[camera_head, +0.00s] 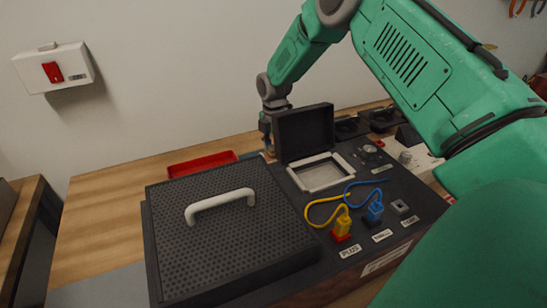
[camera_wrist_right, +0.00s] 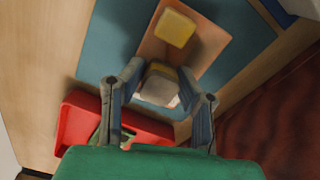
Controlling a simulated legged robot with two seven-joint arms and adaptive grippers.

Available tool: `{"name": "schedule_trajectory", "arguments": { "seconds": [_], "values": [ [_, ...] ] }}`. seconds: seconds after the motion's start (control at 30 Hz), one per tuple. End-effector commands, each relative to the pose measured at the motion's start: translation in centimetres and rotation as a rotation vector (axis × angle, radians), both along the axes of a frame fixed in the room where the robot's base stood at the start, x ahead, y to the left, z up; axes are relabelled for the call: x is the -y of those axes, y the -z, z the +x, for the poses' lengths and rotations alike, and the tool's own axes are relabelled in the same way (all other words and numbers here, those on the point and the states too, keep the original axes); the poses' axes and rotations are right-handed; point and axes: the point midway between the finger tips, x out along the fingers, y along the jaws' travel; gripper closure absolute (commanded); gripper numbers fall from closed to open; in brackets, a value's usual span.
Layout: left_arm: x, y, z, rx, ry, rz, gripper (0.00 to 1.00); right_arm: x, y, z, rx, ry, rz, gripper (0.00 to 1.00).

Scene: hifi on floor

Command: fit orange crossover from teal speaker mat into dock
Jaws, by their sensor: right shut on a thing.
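The orange crossover (camera_wrist_right: 207,45) is a flat orange board with a yellow block and a pale grey block on it. In the wrist view it is over the teal mat (camera_wrist_right: 112,40); whether it touches the mat I cannot tell. My right gripper (camera_wrist_right: 160,82) is shut on the crossover, its fingers either side of the grey block. In the head view my right gripper (camera_head: 267,138) is behind the raised black lid (camera_head: 304,132), which hides most of the mat and crossover. The likely dock is the silver-framed recess (camera_head: 320,172) before that lid. My left gripper is out of view.
A red tray (camera_head: 202,163) lies behind the perforated black panel with a white handle (camera_head: 220,204). A white switch box (camera_head: 54,68) is on the wall. Bare wood lies at left.

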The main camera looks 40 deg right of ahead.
Motion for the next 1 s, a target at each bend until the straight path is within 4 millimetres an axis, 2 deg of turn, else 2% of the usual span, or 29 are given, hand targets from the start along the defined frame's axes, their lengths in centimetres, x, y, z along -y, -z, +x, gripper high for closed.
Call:
{"name": "schedule_trajectory", "arguments": {
  "seconds": [0.03, 0.1, 0.2, 0.4, 0.6, 1.0],
  "values": [
    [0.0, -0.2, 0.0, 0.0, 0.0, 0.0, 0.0, -0.1, -1.6, 0.2, 0.006, -0.001, -0.001, 1.0],
    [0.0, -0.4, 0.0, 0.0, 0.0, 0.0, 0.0, -0.2, -3.1, 0.1, 0.006, -0.001, -0.002, 1.0],
    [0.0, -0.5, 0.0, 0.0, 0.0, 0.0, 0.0, -0.2, -4.9, 0.1, 0.004, -0.001, -0.002, 1.0],
    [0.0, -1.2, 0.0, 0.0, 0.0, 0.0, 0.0, 0.0, -7.1, 0.1, 0.001, -0.001, 0.0, 1.0],
    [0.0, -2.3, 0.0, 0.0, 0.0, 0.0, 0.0, 0.1, -8.1, 0.1, 0.001, -0.001, 0.0, 1.0],
    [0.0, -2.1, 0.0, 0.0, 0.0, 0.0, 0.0, -0.3, -8.1, 0.1, 0.002, -0.001, -0.003, 1.0]
  ]
}}
